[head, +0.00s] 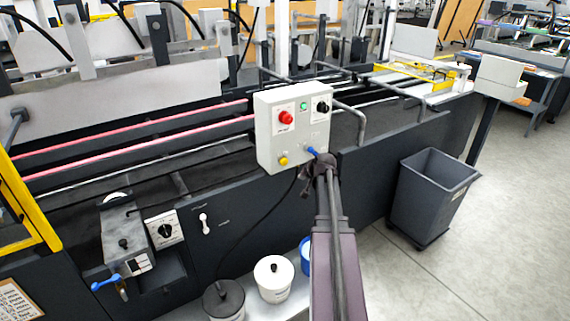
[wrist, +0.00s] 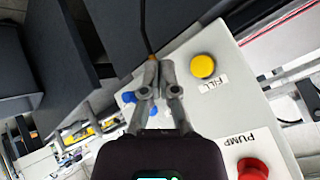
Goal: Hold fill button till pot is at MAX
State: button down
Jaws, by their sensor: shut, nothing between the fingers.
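The yellow fill button (head: 283,161) sits at the lower left of the light grey control box (head: 264,140). In the wrist view the yellow button (wrist: 202,66) is beside the label FILL, right of my fingertips and apart from them. My gripper (head: 312,160) is at the lower right of the box, by a blue part (head: 310,152). In the wrist view my gripper (wrist: 157,72) has its fingers together, with nothing between them. A grey metal unit (head: 122,235) with a black lid knob stands at left; it may be the pot. I cannot read a MAX mark or level.
The box also carries a red PUMP button (head: 285,117), a green button (head: 303,106) and a black knob (head: 322,106). Lidded containers, one white (head: 273,280) and one black-topped (head: 223,299), stand below. A grey bin (head: 430,195) stands right, with clear floor beyond.

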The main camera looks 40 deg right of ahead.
aim_at(285, 164)
jog(key=shift+w+d, duration=0.15)
jog(key=shift+w, duration=2)
jog(key=shift+w+d, duration=0.15)
jog(key=shift+w, duration=2)
jog(key=shift+w, duration=0.95)
dwell(2.8)
